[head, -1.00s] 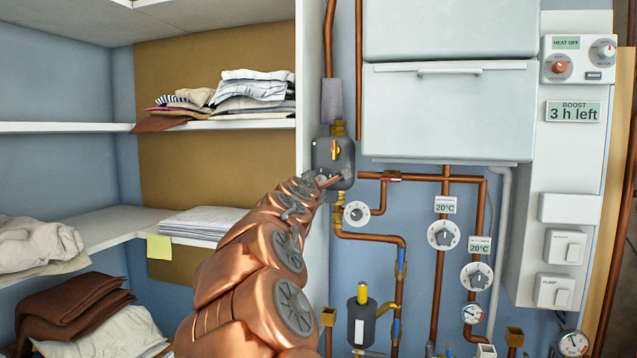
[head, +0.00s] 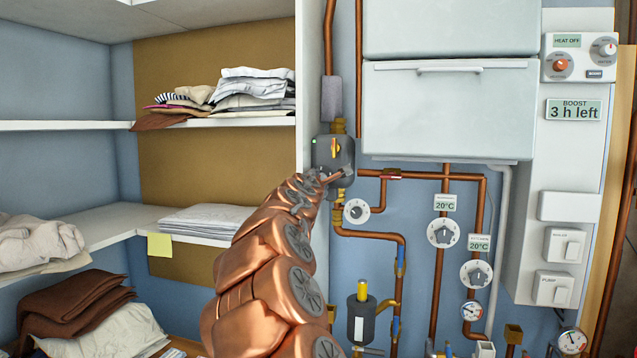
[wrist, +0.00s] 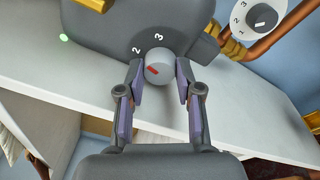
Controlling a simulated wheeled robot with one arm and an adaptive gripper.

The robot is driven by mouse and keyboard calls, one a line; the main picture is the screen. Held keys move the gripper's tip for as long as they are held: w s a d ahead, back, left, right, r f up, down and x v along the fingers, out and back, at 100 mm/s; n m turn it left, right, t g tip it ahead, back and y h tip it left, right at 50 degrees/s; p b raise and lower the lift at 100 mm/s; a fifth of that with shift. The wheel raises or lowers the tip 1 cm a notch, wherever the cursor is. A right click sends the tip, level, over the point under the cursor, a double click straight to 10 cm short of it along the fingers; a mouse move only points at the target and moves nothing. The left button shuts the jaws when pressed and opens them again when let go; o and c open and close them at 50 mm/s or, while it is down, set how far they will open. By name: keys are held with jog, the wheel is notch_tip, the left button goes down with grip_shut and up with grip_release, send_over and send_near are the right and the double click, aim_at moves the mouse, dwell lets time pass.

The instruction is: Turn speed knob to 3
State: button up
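The speed knob (wrist: 159,67) is a round light-grey dial with a red mark on the dark grey control box (head: 334,153). In the wrist view, a white 2 and 3 are printed above it, and the red mark points left, slightly upward, below the 2. My gripper (wrist: 161,78) has one finger on each side of the knob, very close to its edges. I cannot tell whether both pads touch it. The left finger may hide part of the scale. In the head view, my arm mostly hides the knob.
A white numbered dial (wrist: 262,19) and copper pipes are just right of the box. A shelf panel (head: 312,90) stands close on the left, with folded laundry (head: 250,90) on the shelves. Two more dials (head: 443,232) are further right.

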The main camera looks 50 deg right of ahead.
grip_shut()
jog(key=shift+f+b, duration=0.15)
jog(key=shift+b, duration=0.15)
jog(key=m+h+b, duration=0.1)
jog(key=m+b, duration=0.8)
jog(key=b, duration=0.4)
